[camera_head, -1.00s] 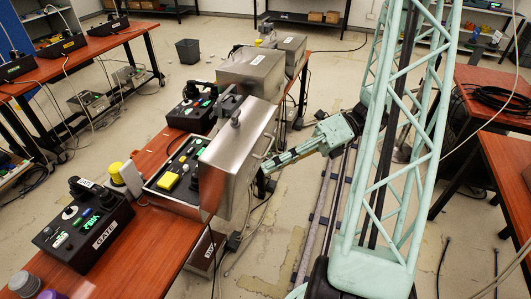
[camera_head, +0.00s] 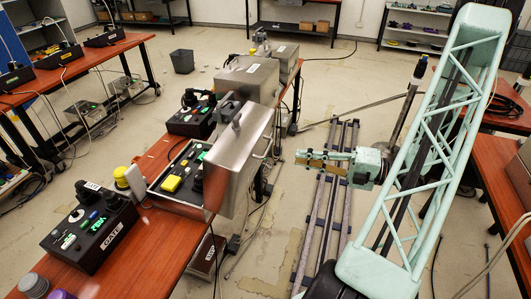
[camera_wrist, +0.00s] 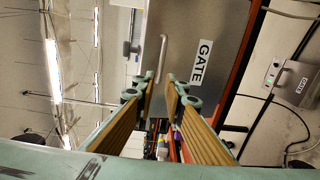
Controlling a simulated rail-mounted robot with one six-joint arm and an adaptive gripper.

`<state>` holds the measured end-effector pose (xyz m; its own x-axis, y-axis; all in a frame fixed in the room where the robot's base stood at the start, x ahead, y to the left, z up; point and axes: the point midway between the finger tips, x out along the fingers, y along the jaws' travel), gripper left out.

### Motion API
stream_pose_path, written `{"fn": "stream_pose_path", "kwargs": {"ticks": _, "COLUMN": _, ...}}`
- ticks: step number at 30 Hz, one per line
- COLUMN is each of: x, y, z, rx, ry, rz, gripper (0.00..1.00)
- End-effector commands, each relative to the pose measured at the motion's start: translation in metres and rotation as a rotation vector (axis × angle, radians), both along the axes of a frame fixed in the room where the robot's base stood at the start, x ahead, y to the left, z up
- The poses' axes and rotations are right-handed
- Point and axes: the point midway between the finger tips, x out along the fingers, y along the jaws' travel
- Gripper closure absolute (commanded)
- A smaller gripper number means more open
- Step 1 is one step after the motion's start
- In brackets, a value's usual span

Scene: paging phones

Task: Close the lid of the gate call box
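The gate call box is an open box with a black control panel (camera_head: 183,168), a yellow button and a handset, on the wooden table. Its brushed-steel lid (camera_head: 236,150) stands raised on the panel's right side. In the wrist view the lid's outer face (camera_wrist: 215,25) shows a GATE label (camera_wrist: 201,62) and a bar handle (camera_wrist: 160,58). My gripper (camera_head: 299,157) is to the right of the lid, apart from it, over the floor. In the wrist view its tan-padded fingers (camera_wrist: 160,90) are spread with nothing between them, the handle showing ahead of the gap.
A black GATE phone unit (camera_head: 90,230) sits in front on the same table (camera_head: 150,245). Further steel boxes (camera_head: 247,78) stand behind. A small steel GATE box (camera_wrist: 283,80) shows at right in the wrist view. Open floor with rails (camera_head: 325,215) lies under my arm.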

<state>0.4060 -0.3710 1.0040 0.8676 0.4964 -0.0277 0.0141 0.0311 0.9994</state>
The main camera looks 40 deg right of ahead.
Motion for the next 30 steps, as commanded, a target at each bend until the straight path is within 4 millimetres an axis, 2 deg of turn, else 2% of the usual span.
{"fn": "stream_pose_path", "kwargs": {"ticks": 5, "x": -0.003, "y": -0.009, "z": -0.002, "rx": 0.020, "ry": 0.004, "rz": -0.031, "gripper": 0.89}}
{"fn": "stream_pose_path", "kwargs": {"ticks": 19, "x": -0.001, "y": -0.008, "z": -0.002, "rx": 0.021, "ry": 0.004, "rz": -0.030, "gripper": 0.89}}
{"fn": "stream_pose_path", "kwargs": {"ticks": 30, "x": 0.016, "y": 0.002, "z": -0.003, "rx": 0.022, "ry": 0.005, "rz": -0.029, "gripper": 0.89}}
